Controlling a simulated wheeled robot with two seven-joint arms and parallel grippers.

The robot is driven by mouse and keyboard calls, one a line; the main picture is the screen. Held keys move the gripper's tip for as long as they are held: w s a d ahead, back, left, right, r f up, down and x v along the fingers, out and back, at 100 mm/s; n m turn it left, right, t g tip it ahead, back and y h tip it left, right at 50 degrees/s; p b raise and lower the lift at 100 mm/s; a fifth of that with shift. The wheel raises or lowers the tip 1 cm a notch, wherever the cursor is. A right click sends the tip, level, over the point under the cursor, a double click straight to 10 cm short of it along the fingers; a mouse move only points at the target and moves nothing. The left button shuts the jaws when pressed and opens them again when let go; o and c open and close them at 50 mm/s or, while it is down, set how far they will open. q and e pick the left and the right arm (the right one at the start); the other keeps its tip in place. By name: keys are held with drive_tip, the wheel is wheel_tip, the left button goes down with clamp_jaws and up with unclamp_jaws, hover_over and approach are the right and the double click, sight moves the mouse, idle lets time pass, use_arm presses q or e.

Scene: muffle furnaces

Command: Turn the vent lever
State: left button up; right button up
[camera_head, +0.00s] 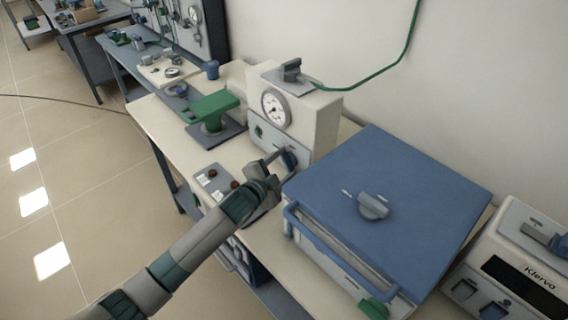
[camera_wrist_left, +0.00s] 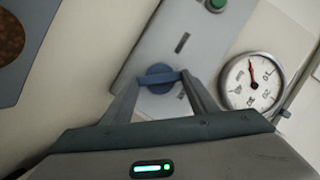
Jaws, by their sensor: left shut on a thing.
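My left gripper (camera_head: 280,161) reaches in from the left to the front panel of the cream gauge unit (camera_head: 318,118). In the left wrist view its fingers (camera_wrist_left: 160,79) are shut on a blue lever knob (camera_wrist_left: 159,86), one finger on each side of its bar. The knob sits on a grey panel (camera_wrist_left: 150,50), below a dark slot mark and a green button. In the head view the knob (camera_head: 290,157) is partly hidden by the gripper. A grey lever (camera_head: 372,206) stands on the blue furnace lid (camera_head: 420,190). My right gripper is not in view.
A round dial gauge (camera_head: 275,109) is close to the gripper. A green-topped device (camera_head: 213,107) and a plate with two brown-topped knobs (camera_head: 216,183) stand nearby on the bench. The blue lid's handle (camera_head: 335,252) and a white Klervo instrument (camera_head: 520,265) are to the right.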

use_arm(q)
drive_tip(key=shift+a+r+n+g+p, duration=0.1)
drive_tip(key=shift+r+n+g+p, duration=0.15)
drive_tip(key=shift+p, duration=0.35)
drive_tip(key=shift+n+g+p, duration=0.35)
drive_tip(key=shift+n+p, duration=0.3)
drive_tip(key=shift+p, duration=0.05)
drive_tip(key=shift+w+a+n+g+h+p, duration=0.15)
drive_tip(key=shift+n+g+h+p, duration=0.2)
drive_tip(key=shift+n, duration=0.55)
drive_tip(key=shift+f+n+g+h, duration=0.2)
drive_tip(key=shift+n+g+h, duration=0.2)
drive_tip(key=shift+n, duration=0.2)
drive_tip(key=shift+w+a+n+g+h+b, duration=0.1)
drive_tip(key=shift+n+g+h+b, duration=0.3)
drive_tip(key=shift+n+b, duration=0.55)
drive_tip(key=shift+r+g+b, duration=0.1)
drive_tip(key=shift+g+b, duration=0.25)
drive_tip(key=shift+b, duration=0.45)
drive_tip(key=shift+n, duration=0.25)
